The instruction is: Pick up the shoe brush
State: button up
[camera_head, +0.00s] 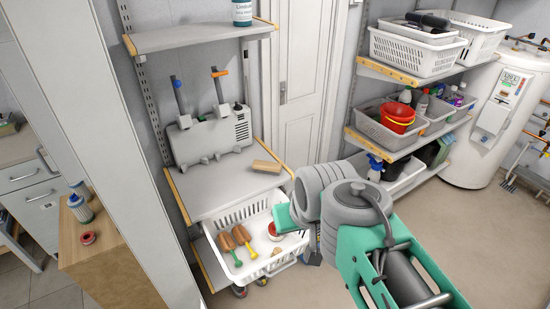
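Two brown brush-like things lie in the white basket (262,262) on the low shelf. My gripper's fingers do not show.
A grey machine (211,135) stands on the middle shelf (212,184), above and behind the basket. A red and white round item (274,230) is also in the basket. A wooden cabinet (105,258) is at left. Open floor (480,240) lies at right, before shelves and a white tank (503,120).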

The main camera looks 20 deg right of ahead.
aim_at(259, 166)
jog(key=z, duration=1.4)
jog(key=i, duration=1.9)
jog(key=u, duration=3.7)
